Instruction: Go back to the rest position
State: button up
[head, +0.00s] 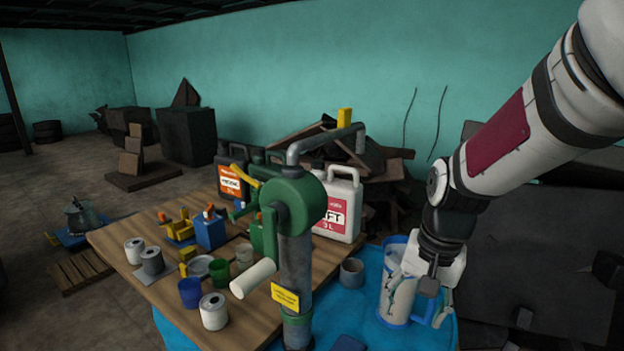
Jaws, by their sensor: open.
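My arm comes in from the upper right and points down. My gripper (417,300) is open at the blue-rimmed pitcher (392,313), which stands on the blue surface (364,321). The fingers overlap the pitcher's right side and its handle in this view; whether they touch it I cannot tell. Part of the pitcher is hidden behind the gripper.
A green hand pump (292,207) on a grey pipe stands in front, left of my gripper. The wooden table (120,251) holds canisters, cups and white rolls. A grey cup (352,271) stands left of the pitcher. Scrap lies behind.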

jog(key=s+r+n+t, duration=0.2)
jog(key=s+r, duration=0.4)
jog(key=s, duration=0.2)
jog(key=s+r+n+t, duration=0.2)
jog(key=s+r, duration=0.3)
jog(key=s, duration=0.3)
jog(key=shift+s+d+r+n+h, duration=0.2)
jog(key=shift+d+r+n+h, duration=0.2)
jog(key=shift+n, duration=0.4)
